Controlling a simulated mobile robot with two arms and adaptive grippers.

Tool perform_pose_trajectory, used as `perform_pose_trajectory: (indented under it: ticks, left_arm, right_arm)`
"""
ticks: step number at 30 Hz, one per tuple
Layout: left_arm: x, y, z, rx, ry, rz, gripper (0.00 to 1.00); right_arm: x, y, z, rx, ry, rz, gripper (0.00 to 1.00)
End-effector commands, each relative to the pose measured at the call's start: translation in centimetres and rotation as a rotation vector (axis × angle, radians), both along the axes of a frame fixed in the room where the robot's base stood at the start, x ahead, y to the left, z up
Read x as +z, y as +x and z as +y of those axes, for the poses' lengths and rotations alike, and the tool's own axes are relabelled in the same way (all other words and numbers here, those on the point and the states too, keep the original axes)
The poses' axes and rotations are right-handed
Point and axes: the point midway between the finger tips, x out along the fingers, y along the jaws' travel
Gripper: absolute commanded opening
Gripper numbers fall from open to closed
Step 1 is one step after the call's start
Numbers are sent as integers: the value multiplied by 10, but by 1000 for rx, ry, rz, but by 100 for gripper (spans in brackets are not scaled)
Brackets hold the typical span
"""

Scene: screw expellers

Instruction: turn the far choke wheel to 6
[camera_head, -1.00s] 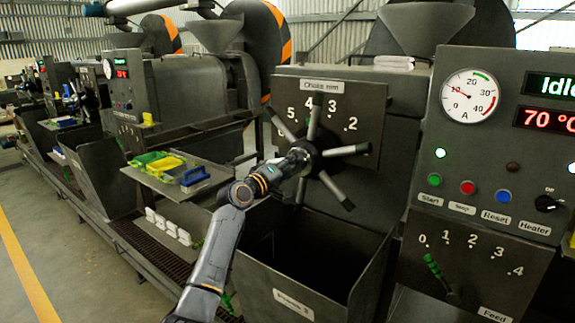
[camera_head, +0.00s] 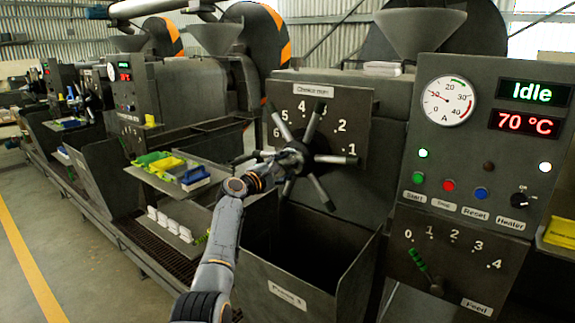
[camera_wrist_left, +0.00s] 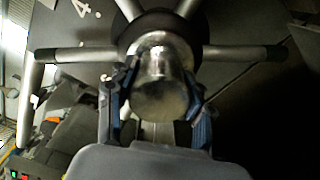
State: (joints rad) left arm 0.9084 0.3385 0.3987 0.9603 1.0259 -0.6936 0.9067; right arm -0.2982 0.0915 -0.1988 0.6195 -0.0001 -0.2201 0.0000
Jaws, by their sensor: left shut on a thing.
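A spoked choke wheel (camera_head: 321,190) with dark-tipped metal spokes stands before a dark dial plate (camera_head: 357,104) under a small white label. The dial carries white numbers 1 to 6 in an arc, 1 at right and 6 at left. The wheel's upper spoke lies between 4 and 3, close to 3. My left gripper (camera_head: 284,162) is at the wheel's hub. In the left wrist view its fingers (camera_wrist_left: 160,95) are shut around the shiny round metal hub end (camera_wrist_left: 160,92), with spokes to both sides. Which spoke is the pointer is not clear. My right gripper is out of view.
A control panel (camera_head: 470,150) at right reads Idle and 70 °C, with a green-handled feed lever (camera_head: 420,263) below. An open bin (camera_head: 300,268) lies under the wheel. A tray (camera_head: 155,180) with green, yellow and blue items stands left. Similar machines recede at far left.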

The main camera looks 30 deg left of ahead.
Motion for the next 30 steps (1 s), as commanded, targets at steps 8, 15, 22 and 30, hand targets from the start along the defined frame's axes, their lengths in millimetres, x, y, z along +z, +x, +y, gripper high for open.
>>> perform_pose_trajectory:
  ticks: [8,15,22,30]
  left_arm:
    - [0,0,0,-2,-94,9,0]
    - [-1,0,0,-2,-114,9,0]
    - [-1,0,0,-2,-115,9,0]
    - [-1,0,0,-1,-113,10,75]
  right_arm:
    - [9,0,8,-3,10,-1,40]
    - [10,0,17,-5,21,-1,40]
    - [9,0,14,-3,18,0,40]
    - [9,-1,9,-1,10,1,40]
